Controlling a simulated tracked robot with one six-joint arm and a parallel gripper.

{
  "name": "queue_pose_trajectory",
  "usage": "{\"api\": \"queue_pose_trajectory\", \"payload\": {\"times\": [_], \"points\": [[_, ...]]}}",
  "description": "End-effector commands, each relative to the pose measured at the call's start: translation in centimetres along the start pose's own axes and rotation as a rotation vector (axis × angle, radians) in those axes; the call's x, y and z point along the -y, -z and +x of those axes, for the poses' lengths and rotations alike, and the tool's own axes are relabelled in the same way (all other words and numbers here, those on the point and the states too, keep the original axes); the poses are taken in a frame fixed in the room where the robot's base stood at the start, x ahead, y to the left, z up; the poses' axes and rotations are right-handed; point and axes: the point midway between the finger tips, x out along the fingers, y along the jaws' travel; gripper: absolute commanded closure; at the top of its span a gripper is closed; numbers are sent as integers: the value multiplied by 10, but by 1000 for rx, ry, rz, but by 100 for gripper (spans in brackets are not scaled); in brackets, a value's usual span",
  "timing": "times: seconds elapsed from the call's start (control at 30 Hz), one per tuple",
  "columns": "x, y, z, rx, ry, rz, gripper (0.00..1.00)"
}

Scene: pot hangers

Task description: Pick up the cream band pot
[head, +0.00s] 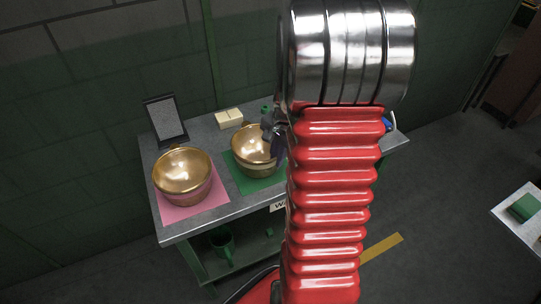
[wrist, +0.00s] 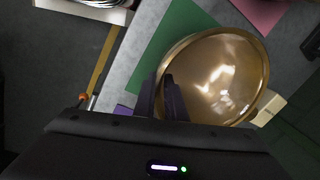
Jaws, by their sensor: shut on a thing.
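The cream band pot (head: 252,150), a shiny brass bowl with a pale band low on its side, is over the green mat (head: 254,185) on the grey table. My gripper (head: 276,133) is at its right rim, partly hidden by my red arm. In the wrist view the pot (wrist: 215,78) lies open side up to the camera, and the dark fingers of my gripper (wrist: 168,97) are shut on its near rim. I cannot tell whether its base touches the mat.
Another brass pot (head: 183,171) stands on a pink mat (head: 195,207) to the left. A dark-framed panel (head: 165,119) and a cream block (head: 229,118) are behind. A green mug (head: 222,245) is on the lower shelf. Bare table shows between the mats.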

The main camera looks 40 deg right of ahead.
Motion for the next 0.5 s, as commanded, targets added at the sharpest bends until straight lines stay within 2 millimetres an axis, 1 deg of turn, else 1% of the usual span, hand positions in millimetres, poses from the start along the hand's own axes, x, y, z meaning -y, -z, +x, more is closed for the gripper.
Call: {"api": "queue_pose_trajectory", "payload": {"times": [0.17,0.27,0.5], "points": [[4,1,-16,-5,5,-1,100],[6,1,-30,-5,6,-1,100],[12,1,-70,-5,6,-1,100]]}}
